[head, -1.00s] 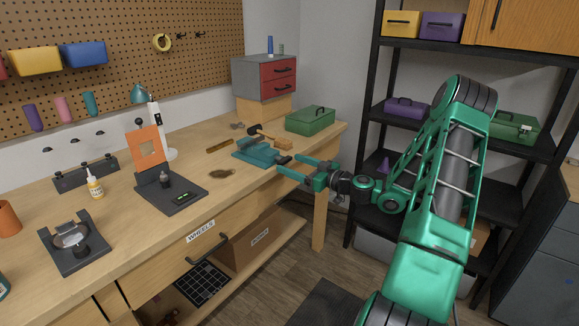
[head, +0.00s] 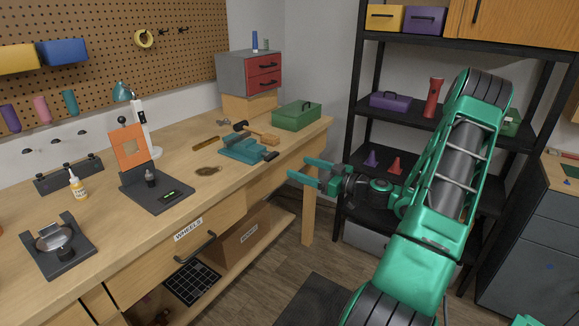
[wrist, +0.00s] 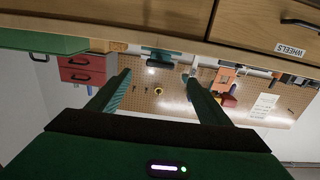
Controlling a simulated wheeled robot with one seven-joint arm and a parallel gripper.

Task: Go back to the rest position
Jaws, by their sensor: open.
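My gripper (head: 312,170) is open and empty in the head view. It is in the air just off the front edge of the workbench, right of the teal vise (head: 243,150) and apart from it. In the wrist view my gripper (wrist: 158,92) shows its two fingers spread with nothing between them. The wrist picture is upside down, with the bench (wrist: 150,42) along its top. My green arm reaches in from the lower right of the head view.
A green toolbox (head: 297,116) and a grey cabinet with red drawers (head: 262,72) stand at the bench's far end. Black shelves (head: 340,205) are behind my arm. The wheels drawer (head: 188,237) is in the bench front. Floor (head: 290,262) is free between bench and arm.

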